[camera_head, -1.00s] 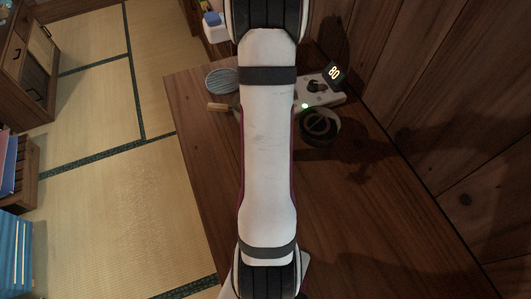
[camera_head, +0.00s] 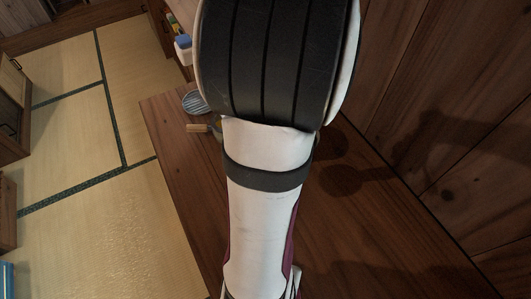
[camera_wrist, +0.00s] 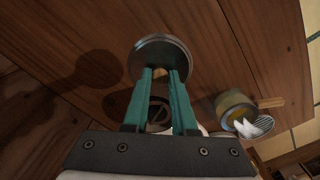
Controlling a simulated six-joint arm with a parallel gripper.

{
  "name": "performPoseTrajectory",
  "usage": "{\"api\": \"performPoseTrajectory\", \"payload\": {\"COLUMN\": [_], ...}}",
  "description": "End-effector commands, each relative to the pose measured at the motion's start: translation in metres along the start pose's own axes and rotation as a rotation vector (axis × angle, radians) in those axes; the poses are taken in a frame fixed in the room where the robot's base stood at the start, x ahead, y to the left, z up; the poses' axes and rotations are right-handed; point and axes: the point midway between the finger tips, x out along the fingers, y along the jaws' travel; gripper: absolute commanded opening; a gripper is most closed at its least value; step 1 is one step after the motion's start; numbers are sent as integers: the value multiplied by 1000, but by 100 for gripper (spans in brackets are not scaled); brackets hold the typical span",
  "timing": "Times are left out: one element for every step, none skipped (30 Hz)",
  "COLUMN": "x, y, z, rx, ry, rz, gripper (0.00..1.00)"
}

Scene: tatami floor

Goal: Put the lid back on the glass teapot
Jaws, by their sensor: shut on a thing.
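My gripper (camera_wrist: 161,76) has two teal fingers shut on the lid (camera_wrist: 160,50), a round disc with a pale metallic rim, held above the wooden table. The teapot appears to be the yellowish round vessel (camera_wrist: 232,104) with a wooden handle (camera_wrist: 270,102), right of and apart from the lid in the wrist view. In the head view only the wooden handle (camera_head: 197,128) shows clearly; my arm hides the vessel's body. The gripper and lid are also hidden there.
A dark round object (camera_wrist: 158,112) stands partly behind my fingers. A striped round dish (camera_head: 197,102) lies near the wooden handle. The wooden table (camera_head: 180,165) has bare surface, with a plank wall (camera_head: 440,90) along its right side.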

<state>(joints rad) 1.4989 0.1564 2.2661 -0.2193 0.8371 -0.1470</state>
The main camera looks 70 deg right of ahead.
Motion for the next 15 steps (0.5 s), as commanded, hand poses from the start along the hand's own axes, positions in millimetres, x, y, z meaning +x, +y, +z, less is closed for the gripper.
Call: {"api": "performPoseTrajectory", "payload": {"x": [-3, -4, -7, -8, -10, -13, -14, -16, -19, -21, -23, -26, -27, -28, -30], "y": [4, 4, 2, -1, -6, -14, -23, -32, -47, -59, -71, -90, -104, -119, -138], "z": [-1, -3, -8, -14, -20, -32, -41, -51, -64, -74, -84, -95, -103, -110, -117], "rx": [1, -2, -7, -12, -19, -29, -37, -45, -57, -67, -75, -87, -95, -102, -113], "ry": [2, 1, 1, 1, 1, 0, 0, 0, -1, -1, -1, -2, -2, -2, -2], "rz": [0, 0, 0, 0, 0, 1, 2, 2, 3, 4, 4, 4, 5, 4, 5], "gripper": [0, 0, 0, 0, 0, 0, 0, 0, 0, 0, 0, 0, 0, 0, 0]}}
